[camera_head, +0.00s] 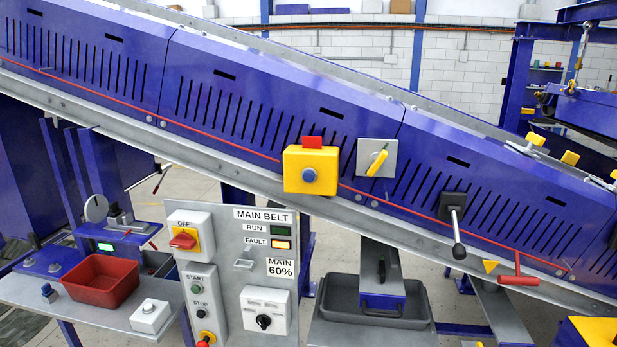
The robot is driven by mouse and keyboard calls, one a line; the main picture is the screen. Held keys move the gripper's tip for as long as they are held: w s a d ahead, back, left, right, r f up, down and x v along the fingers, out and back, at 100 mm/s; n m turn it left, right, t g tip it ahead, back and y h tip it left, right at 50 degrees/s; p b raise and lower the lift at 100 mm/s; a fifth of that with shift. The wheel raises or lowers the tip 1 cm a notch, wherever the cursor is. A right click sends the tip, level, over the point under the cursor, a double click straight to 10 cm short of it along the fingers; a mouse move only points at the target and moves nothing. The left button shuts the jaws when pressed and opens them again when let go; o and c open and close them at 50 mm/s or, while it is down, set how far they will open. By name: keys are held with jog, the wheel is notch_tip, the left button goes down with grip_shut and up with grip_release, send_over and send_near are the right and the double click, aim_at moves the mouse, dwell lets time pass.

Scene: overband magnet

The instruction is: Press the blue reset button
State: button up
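A round blue button (309,175) sits on the front of a yellow box (292,182), which is mounted on the blue conveyor side near the picture's middle. A red tab (312,142) stands up on top of this box. No reset label is legible on it. The button's face is uncovered and nothing touches it. A smaller white box (142,318) with a round button on top stands on the grey shelf at lower left; that button's colour is hard to tell. My gripper is not in view.
A control panel (230,215) with MAIN BELT lettering, a red rotary switch (183,241) and a lit FAULT lamp (281,244) stands below left. A black-handled lever (455,225) and red cord handle (518,280) stick out at right. A red bin (103,274) is on the shelf.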

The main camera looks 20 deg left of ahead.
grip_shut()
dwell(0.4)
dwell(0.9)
